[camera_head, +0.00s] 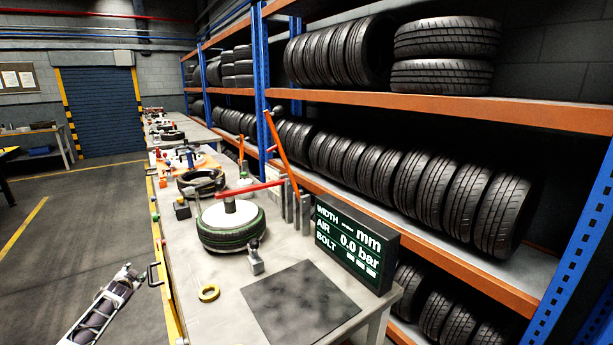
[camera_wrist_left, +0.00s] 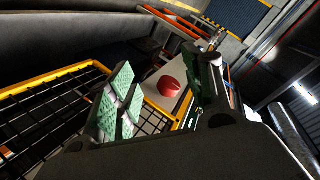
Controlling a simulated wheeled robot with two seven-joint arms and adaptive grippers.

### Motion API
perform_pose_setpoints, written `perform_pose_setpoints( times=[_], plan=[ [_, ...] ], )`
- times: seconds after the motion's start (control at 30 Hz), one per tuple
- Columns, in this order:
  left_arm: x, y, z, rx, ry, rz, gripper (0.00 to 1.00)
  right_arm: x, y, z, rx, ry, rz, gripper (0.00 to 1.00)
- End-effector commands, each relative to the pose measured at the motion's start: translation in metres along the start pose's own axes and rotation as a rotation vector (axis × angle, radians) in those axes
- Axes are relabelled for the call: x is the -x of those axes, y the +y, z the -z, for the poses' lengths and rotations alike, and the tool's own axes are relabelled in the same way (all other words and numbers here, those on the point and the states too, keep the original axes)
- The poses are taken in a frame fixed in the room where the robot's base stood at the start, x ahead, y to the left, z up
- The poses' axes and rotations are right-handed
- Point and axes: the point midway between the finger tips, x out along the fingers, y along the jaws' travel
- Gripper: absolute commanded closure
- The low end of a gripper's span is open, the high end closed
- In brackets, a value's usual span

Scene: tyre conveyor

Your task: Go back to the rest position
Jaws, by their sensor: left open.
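My left gripper (camera_head: 132,273) hangs over the grey floor at the lower left of the head view, apart from the workbench (camera_head: 200,325). In the left wrist view its two green-padded fingers (camera_wrist_left: 165,95) stand well apart, with nothing held between them. A red round thing (camera_wrist_left: 170,86) shows in the gap, farther off on a pale surface. My right gripper is not in either view.
Tyre racks (camera_head: 400,98) line the right. The floor (camera_head: 90,220) left of the bench is mostly clear.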

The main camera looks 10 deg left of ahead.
Motion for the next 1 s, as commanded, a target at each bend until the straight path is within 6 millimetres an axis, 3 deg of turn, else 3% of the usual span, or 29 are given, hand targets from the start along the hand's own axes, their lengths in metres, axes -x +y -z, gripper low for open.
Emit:
perform_pose_setpoints(
  times=[0.1, 0.47, 0.77, 1.0],
  plan=[
    [0.004, 0.050, -0.026, 0.009, -0.029, -0.054, 0.49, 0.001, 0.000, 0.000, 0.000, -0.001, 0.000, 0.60],
    [0.032, 0.183, -0.105, 0.026, -0.120, -0.198, 0.49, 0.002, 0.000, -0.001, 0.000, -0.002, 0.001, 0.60],
    [0.076, 0.286, -0.175, 0.032, -0.203, -0.311, 0.49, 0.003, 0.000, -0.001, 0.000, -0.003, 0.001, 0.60],
    [0.124, 0.361, -0.233, 0.038, -0.274, -0.397, 0.49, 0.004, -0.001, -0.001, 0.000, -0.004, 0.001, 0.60]
  ],
)
